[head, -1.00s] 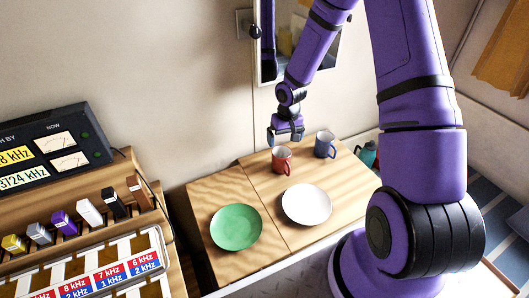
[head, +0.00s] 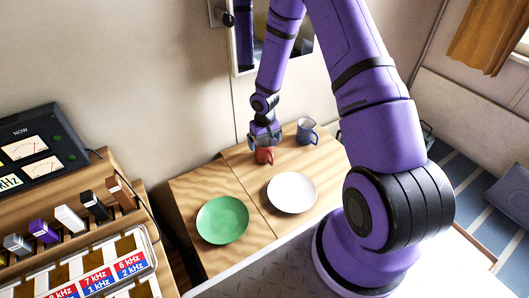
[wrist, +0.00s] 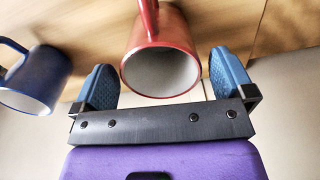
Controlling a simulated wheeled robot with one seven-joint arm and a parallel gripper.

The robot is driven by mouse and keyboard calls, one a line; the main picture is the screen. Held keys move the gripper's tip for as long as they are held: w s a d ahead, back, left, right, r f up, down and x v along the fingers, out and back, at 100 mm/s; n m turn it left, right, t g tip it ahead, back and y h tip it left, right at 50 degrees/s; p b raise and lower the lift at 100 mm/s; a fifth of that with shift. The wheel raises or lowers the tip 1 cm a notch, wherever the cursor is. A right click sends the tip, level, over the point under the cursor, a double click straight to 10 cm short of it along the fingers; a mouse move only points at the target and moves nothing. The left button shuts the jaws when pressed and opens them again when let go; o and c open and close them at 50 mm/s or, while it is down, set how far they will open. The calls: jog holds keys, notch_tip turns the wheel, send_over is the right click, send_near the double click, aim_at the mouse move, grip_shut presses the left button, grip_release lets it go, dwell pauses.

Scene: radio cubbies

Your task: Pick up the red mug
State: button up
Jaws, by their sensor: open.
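The red mug (head: 265,156) stands upright on the wooden table (head: 243,175). In the head view my gripper (head: 264,138) is right above it and hides its upper part. In the wrist view the red mug (wrist: 161,62) lies between my two blue finger pads, with its open mouth toward the gripper and its handle pointing to the top of the picture. My gripper (wrist: 163,85) is open, and a gap shows between each pad and the mug.
A blue mug (head: 307,131) stands close by on the right; it also shows in the wrist view (wrist: 35,78). A white plate (head: 291,192) and a green plate (head: 222,220) lie nearer the front. The wall (head: 150,70) is close behind the table.

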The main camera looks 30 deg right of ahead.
jog(key=shift+f, duration=0.75)
jog(key=shift+c, duration=0.2)
jog(key=c, duration=0.9)
jog(key=shift+r, duration=0.1)
